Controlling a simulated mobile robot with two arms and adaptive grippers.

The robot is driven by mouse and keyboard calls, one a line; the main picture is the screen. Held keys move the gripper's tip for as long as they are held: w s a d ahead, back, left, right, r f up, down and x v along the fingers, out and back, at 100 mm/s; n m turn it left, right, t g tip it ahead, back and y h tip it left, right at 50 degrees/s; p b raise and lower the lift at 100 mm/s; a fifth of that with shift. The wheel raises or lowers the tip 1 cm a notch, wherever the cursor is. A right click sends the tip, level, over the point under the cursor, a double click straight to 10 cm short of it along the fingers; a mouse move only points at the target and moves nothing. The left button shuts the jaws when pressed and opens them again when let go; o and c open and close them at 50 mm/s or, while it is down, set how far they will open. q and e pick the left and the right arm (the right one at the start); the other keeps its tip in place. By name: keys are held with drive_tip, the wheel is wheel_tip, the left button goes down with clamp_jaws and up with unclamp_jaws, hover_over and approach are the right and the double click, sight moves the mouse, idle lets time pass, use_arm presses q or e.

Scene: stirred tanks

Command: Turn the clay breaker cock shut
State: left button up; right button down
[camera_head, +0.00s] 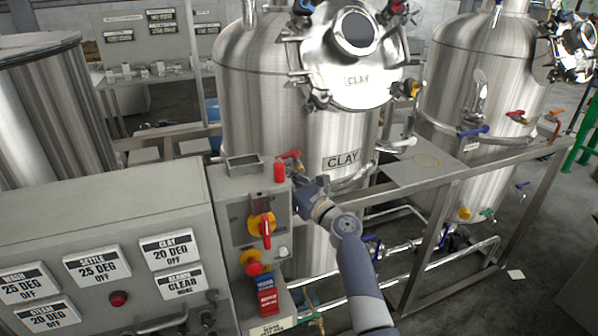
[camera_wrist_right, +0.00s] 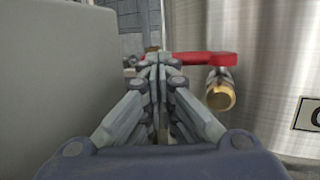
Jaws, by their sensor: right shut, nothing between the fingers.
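A cock with a red lever handle (camera_wrist_right: 212,58) and a brass end (camera_wrist_right: 221,95) is at the side of the steel tank labelled CLAY (camera_head: 343,160). In the head view its red handle (camera_head: 290,154) shows just above my right gripper (camera_head: 295,172). In the wrist view the handle lies about level, running right from behind the fingertips. My right gripper (camera_wrist_right: 160,62) is shut and empty, its tips at the handle's left end. I cannot tell whether they touch it. The fingers hide part of the cock. My left gripper is not in view.
A grey switch box (camera_head: 225,190) with a red-and-yellow rotary switch (camera_head: 264,228) stands close left of my right gripper. A panel (camera_head: 100,235) with labelled plates is at front left. A metal rail frame (camera_head: 480,172) and pipes lie to the right.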

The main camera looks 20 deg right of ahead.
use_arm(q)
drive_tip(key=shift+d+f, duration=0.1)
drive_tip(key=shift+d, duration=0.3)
use_arm(e)
drive_tip(key=shift+w+f, duration=0.1)
drive_tip(key=shift+w, duration=0.75)
drive_tip(key=shift+a, duration=0.1)
